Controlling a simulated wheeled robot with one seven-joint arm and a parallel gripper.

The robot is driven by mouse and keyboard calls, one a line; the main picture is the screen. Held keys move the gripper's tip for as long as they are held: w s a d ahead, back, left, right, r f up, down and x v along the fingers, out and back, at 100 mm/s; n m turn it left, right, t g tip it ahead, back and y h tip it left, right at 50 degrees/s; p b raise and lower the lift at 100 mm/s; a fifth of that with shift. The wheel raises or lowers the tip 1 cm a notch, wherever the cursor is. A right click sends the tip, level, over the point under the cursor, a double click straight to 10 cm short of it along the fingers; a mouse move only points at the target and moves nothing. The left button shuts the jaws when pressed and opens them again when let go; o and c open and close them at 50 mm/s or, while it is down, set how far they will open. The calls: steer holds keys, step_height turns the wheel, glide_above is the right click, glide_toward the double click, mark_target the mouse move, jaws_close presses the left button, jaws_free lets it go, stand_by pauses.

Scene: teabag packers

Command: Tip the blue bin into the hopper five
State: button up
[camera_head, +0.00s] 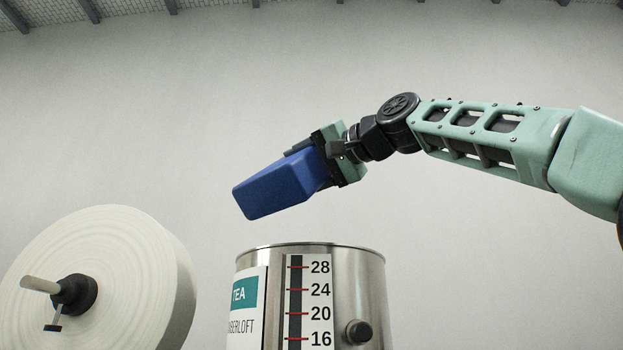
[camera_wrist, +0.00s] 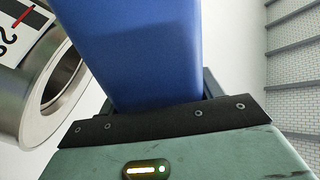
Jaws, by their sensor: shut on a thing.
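The blue bin (camera_head: 275,190) is in my gripper (camera_head: 318,160), above the steel hopper in the head view. The bin is tilted, with its far end lower and to the left. My gripper is shut on the bin's right end. The bin also fills the upper middle of the wrist view (camera_wrist: 140,50). The hopper (camera_head: 350,290) is a metal cylinder with a TEA label and a scale showing 28 down to 16. Its rim also shows at the left of the wrist view (camera_wrist: 40,115). The bin is apart from the rim.
A large white paper roll (camera_head: 95,285) on a dark hub with a handle stands left of the hopper. A dark knob (camera_head: 359,331) sticks out of the hopper's front.

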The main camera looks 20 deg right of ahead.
steer(key=w+p, duration=0.2)
steer(key=w, duration=0.1)
steer(key=w+p, duration=0.5)
steer(key=w, duration=0.1)
steer(key=shift+w+d+r, duration=0.2)
steer(key=shift+w+r, duration=0.1)
steer(key=shift+f+m, duration=0.3)
steer(key=shift+f, duration=0.05)
steer(key=shift+s+a+f+m+b, duration=0.25)
steer(key=shift+s+f+m+b, duration=0.2)
steer(key=shift+m+b, duration=0.4)
steer(key=shift+f+m+b, duration=0.35)
steer(key=shift+f+m, duration=0.15)
steer(key=shift+m, duration=0.35)
steer(key=shift+f+m+b, duration=0.55)
steer(key=shift+f+m, duration=0.2)
steer(key=shift+m, duration=0.25)
